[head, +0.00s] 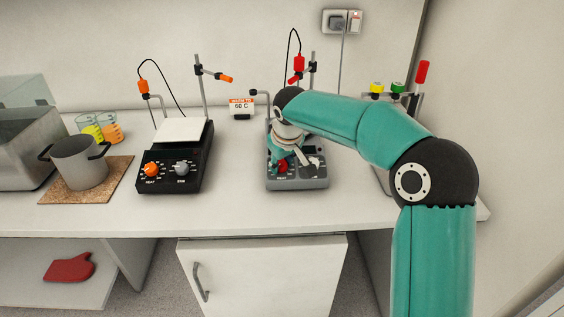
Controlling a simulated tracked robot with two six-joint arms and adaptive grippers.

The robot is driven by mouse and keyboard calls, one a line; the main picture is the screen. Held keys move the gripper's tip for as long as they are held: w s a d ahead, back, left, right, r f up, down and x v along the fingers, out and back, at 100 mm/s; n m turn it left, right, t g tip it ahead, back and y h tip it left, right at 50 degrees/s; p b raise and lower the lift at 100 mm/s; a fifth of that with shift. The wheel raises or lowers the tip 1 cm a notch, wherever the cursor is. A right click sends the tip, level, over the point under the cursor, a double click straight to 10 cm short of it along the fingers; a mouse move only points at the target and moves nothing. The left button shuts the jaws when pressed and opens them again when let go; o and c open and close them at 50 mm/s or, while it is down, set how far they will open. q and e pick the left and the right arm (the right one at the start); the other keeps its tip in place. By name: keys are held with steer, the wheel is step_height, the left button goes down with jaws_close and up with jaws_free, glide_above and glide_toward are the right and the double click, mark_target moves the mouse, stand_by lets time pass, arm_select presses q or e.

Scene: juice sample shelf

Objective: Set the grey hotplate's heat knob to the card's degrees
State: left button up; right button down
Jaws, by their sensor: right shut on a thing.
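The grey hotplate (298,184) stands on the bench right of centre, with its control panel facing me. Its red heat knob (282,168) is at the left of the panel, partly covered by my right gripper (284,160). That gripper reaches down over the hotplate and is shut on the red knob. The knob's pointer and scale are too small and covered to read. A pale knob (314,161) is at the panel's right. The card (241,106) behind, to the left, reads 60 C under an orange band. My left gripper is out of view.
A black hotplate (172,183) with an orange and a grey knob stands to the left. Bench between the two hotplates is clear.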

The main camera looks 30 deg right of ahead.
steer(key=shift+m, duration=0.3)
steer(key=m+b, duration=0.2)
steer(key=m, duration=0.1)
steer(key=shift+a+f+m+h, duration=0.1)
steer(key=shift+m+h, duration=0.2)
steer(key=m+b, duration=0.1)
steer(key=m, duration=0.3)
steer(key=shift+m+b, duration=0.35)
steer(key=shift+m, duration=0.05)
steer(key=m, duration=0.4)
steer(key=shift+w+g+h+b, duration=0.1)
steer(key=shift+g+h+b, duration=0.2)
steer(key=shift+h, duration=0.1)
steer(key=m, duration=0.4)
steer(key=shift+m+g, duration=0.3)
steer(key=shift+m, duration=0.1)
steer(key=c, duration=0.8)
jaws_free()
steer(key=shift+o, duration=0.2)
steer(key=shift+r, duration=0.25)
